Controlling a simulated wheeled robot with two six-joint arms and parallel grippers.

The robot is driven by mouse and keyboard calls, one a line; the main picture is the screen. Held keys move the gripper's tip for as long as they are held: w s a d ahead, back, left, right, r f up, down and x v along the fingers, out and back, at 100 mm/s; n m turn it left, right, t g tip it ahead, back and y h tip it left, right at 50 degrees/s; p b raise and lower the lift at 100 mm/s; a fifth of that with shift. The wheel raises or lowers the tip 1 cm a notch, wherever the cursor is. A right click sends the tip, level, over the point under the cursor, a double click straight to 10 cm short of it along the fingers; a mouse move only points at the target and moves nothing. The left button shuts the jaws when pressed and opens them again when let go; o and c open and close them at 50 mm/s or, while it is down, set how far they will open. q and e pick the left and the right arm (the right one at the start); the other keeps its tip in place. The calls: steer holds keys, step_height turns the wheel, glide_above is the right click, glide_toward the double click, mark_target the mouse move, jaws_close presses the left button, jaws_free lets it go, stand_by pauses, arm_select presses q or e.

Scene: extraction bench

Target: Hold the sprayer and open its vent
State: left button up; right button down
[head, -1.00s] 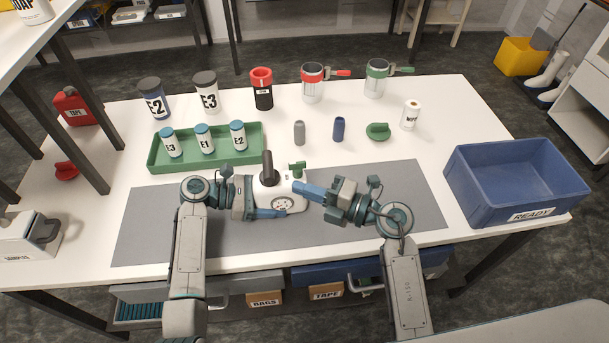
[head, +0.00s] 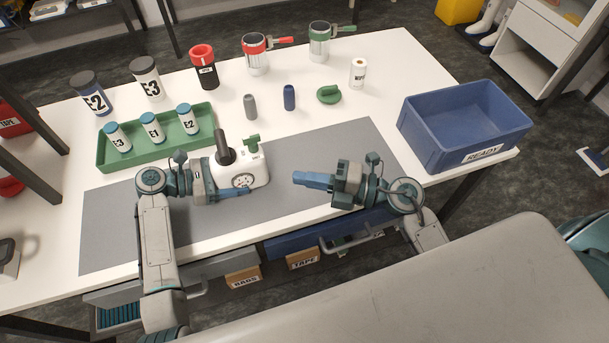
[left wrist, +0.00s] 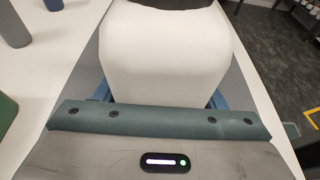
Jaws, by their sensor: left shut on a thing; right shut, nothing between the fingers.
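The sprayer (head: 257,172) is a white body with a dark upright handle, a green part (head: 252,145) on top and a round dial on its front. It stands on the grey mat (head: 310,160). My left gripper (head: 236,190) is shut on the sprayer from its left side; in the left wrist view the white body (left wrist: 168,50) fills the space between the blue fingers. My right gripper (head: 298,178) is shut and empty, to the right of the sprayer and apart from it. Which part is the vent I cannot tell for certain.
A green tray (head: 105,158) with three labelled bottles stands behind and left. Grey and blue small cylinders (head: 289,98), a green ring-like piece (head: 329,94) and a white roll (head: 358,73) stand behind. A blue READY crate (head: 440,150) is at right.

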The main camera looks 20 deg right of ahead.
arm_select(q)
steer(key=o, duration=0.9)
steer(key=shift+o, duration=0.2)
